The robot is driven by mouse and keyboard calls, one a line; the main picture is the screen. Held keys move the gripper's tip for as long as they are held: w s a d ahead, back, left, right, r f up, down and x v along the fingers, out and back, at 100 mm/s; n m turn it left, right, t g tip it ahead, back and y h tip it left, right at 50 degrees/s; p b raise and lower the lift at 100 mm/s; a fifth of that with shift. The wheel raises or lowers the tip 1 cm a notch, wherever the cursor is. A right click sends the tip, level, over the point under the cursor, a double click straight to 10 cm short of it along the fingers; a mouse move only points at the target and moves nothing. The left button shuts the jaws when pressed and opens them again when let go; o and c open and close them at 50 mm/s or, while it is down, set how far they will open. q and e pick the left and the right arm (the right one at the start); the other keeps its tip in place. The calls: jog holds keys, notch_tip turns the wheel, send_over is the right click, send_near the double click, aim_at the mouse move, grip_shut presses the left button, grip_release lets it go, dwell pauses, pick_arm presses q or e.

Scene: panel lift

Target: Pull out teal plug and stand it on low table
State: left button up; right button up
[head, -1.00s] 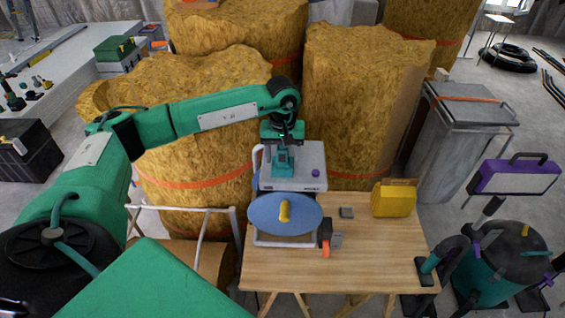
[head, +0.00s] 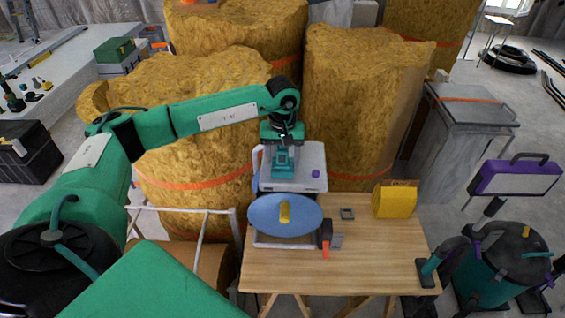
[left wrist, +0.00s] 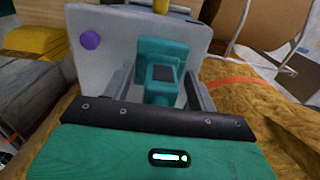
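The teal plug (head: 283,165) stands in the light grey panel (head: 309,178) behind the blue disc. It also shows in the left wrist view (left wrist: 160,58) as a teal block with a dark square on its near face. My left gripper (left wrist: 160,85) is at the plug, with one grey finger on each side of it. A small gap seems to show between the fingers and the plug, so the gripper looks open around it. In the head view the arm hides the fingers. The wooden low table (head: 385,260) is in front. My right gripper is not in view.
On the table are a blue disc (head: 270,217) with a yellow handle, an orange-and-black tool (head: 325,240), a small grey square (head: 347,213) and a yellow box (head: 395,200). The table's front right is clear. Tall straw-coloured rolls (head: 350,90) stand behind the panel.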

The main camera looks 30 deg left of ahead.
pick_arm(q)
jog(key=c, duration=1.2)
jog(key=shift+o, duration=0.2)
jog(key=shift+r, duration=0.15)
jog(key=shift+w+r, duration=0.1)
jog(key=shift+r, duration=0.2)
jog(key=shift+r+p, duration=0.35)
jog(key=shift+r, duration=0.5)
jog(key=shift+r+p, duration=0.8)
jog(key=shift+r, duration=0.95)
